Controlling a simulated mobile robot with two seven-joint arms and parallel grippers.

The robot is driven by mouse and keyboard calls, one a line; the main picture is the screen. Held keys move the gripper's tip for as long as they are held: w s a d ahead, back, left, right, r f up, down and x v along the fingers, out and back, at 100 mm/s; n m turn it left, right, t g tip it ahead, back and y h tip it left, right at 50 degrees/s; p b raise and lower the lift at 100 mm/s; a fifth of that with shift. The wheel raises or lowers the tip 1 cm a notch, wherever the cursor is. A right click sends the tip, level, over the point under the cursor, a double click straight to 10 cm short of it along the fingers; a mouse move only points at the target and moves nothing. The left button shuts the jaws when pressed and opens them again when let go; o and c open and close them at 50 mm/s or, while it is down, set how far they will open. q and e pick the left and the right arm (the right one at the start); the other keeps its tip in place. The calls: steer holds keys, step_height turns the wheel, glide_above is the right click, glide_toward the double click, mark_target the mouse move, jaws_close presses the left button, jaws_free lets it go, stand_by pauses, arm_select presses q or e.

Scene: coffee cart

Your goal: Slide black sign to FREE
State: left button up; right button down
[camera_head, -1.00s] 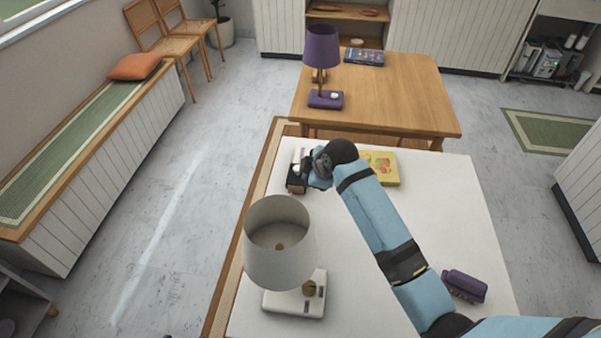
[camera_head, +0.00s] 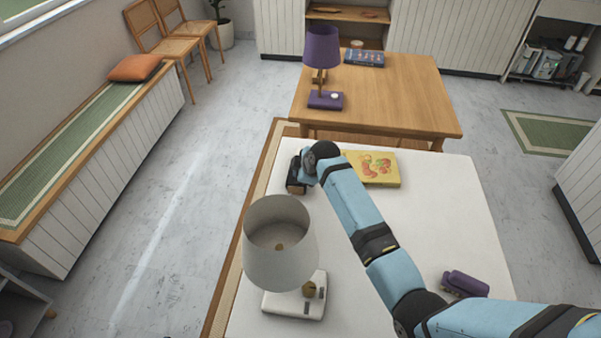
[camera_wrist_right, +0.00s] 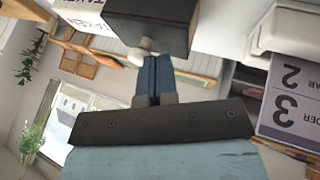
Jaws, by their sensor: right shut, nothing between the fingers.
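The small black sign (camera_head: 296,187) stands near the far left edge of the white table, mostly hidden behind my right gripper (camera_head: 306,166). In the right wrist view a dark block (camera_wrist_right: 150,22), probably part of the sign, is close above my shut fingers (camera_wrist_right: 152,62). Pale panels with dark lettering show beside the block; one seems to read TAKEN, but the text is turned and cut off. The fingertips are close to the block's lower side and a pale rounded piece; I cannot tell whether they touch. My left gripper is out of view.
A white lamp (camera_head: 280,245) stands on the white table (camera_head: 420,220) in front of the sign. A yellow box (camera_head: 375,168) lies right of my gripper and a purple object (camera_head: 465,284) at the near right. A wooden table (camera_head: 410,95) with a purple lamp (camera_head: 322,50) is behind.

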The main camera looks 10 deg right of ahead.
steer(key=w+d+b, duration=0.1)
steer(key=w, duration=0.2)
steer(key=w+d+b, duration=0.1)
steer(key=w, duration=0.1)
steer(key=w+d+b, duration=0.1)
steer(key=w, duration=0.2)
steer(key=shift+w+d+f, duration=0.1)
steer(key=shift+w+d, duration=0.25)
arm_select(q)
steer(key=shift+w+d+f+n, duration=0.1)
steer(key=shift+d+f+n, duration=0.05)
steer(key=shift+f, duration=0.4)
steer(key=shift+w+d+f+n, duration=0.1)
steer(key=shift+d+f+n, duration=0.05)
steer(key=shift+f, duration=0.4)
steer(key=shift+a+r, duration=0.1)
arm_select(e)
steer(key=shift+r, duration=0.2)
